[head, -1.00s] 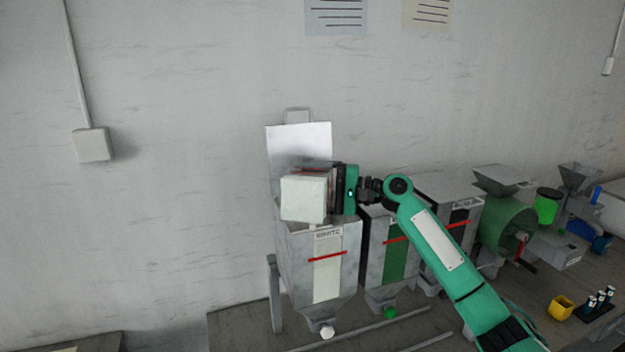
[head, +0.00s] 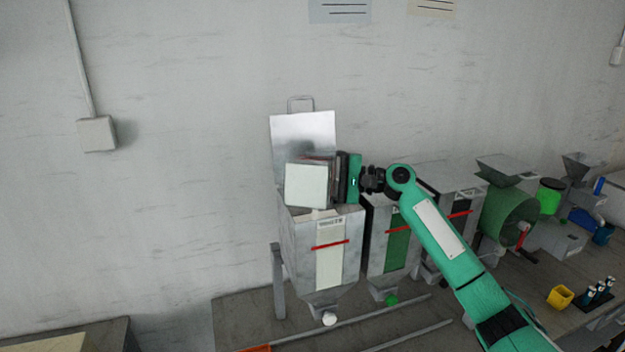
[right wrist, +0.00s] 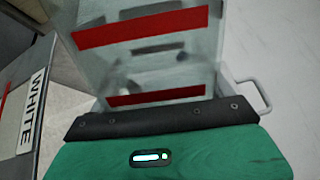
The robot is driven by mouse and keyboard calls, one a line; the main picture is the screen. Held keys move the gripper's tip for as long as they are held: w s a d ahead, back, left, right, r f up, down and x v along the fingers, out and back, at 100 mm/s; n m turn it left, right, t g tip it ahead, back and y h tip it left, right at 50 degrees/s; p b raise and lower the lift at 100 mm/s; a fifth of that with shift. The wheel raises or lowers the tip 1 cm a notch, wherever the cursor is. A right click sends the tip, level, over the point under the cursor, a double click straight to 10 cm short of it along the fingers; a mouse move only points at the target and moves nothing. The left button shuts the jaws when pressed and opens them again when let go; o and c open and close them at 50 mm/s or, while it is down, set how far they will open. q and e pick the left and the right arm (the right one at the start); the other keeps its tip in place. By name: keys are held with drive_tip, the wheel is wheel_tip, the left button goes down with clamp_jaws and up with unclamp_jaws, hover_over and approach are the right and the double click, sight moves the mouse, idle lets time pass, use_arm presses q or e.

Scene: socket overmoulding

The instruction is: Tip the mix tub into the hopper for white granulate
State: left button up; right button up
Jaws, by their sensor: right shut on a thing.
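The mix tub, a pale box with red bands, is held over the open mouth of the white-granulate hopper (head: 292,255). Its pale face (head: 305,185) turns toward the head camera, and the tub looks tipped over. My right gripper (head: 347,178) is shut on the tub from its right side. In the right wrist view the tub's grey wall with red bands (right wrist: 150,60) rises beyond the dark jaw edge. The hopper's WHITE label (right wrist: 32,108) shows at the left there. A little pale material shows at the hopper mouth under the tub; the tub's inside is hidden. My left gripper is out of view.
The hopper's lid (head: 305,135) stands open behind the tub. A green-striped hopper (head: 397,245) and a third hopper (head: 455,185) stand close on the right. The wall is close behind.

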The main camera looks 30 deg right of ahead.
drive_tip(key=n+b, duration=0.1)
drive_tip(key=b, duration=0.1)
drive_tip(key=n+b, duration=0.1)
drive_tip(key=b, duration=0.1)
drive_tip(key=shift+s+a+f, duration=0.2)
drive_tip(key=shift+s+f, duration=0.1)
drive_tip(key=shift+s, duration=0.05)
drive_tip(key=shift+n+b, duration=0.35)
drive_tip(key=shift+n, duration=0.15)
drive_tip(key=shift+a+r, duration=0.1)
drive_tip(key=shift+r, duration=0.2)
drive_tip(key=shift+s, duration=0.1)
drive_tip(key=n+b, duration=0.2)
drive_tip(key=f+b, duration=0.1)
drive_tip(key=b, duration=0.1)
drive_tip(key=shift+s+a+n, duration=0.3)
drive_tip(key=shift+n, duration=0.1)
drive_tip(key=shift+a+r+n, duration=0.1)
drive_tip(key=shift+r+n, duration=0.1)
drive_tip(key=shift+n, duration=0.2)
drive_tip(key=shift+s+r, duration=0.1)
